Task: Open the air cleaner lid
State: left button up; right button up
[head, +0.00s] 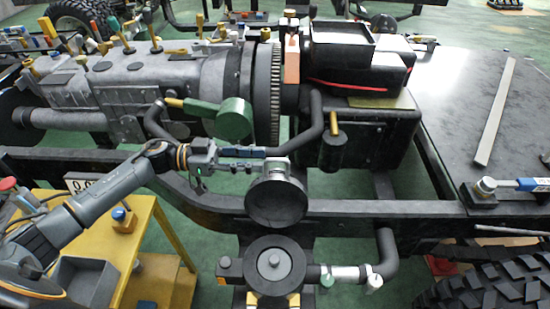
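The air cleaner (252,270) is a round dark housing with a pale knob in its middle, at the bottom centre of the head view. The air cleaner lid (276,208) is a round dark dish, tilted up behind the housing with its face towards me. My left gripper (278,168) reaches in from the left, and its fingers meet the top edge of the lid. They look closed on that edge, though the contact is small and partly hidden. My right gripper does not show.
A dark chassis rail (350,207) runs behind the air cleaner. The grey gearbox (150,85) and a green cylinder (234,119) lie beyond my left arm. A yellow stand (150,215) with a grey bin (85,282) is at left. A tyre (490,280) is at lower right.

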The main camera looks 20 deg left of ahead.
aim_at(274, 159)
pick_arm(q)
jog(key=x, duration=0.4)
jog(key=shift+d, duration=0.15)
jog(key=shift+w+d, duration=0.2)
jog(key=shift+d, duration=0.2)
grip_shut()
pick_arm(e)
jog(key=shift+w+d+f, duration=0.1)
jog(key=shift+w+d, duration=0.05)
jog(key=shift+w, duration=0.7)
pick_arm(q)
jog(key=shift+s+r, duration=0.1)
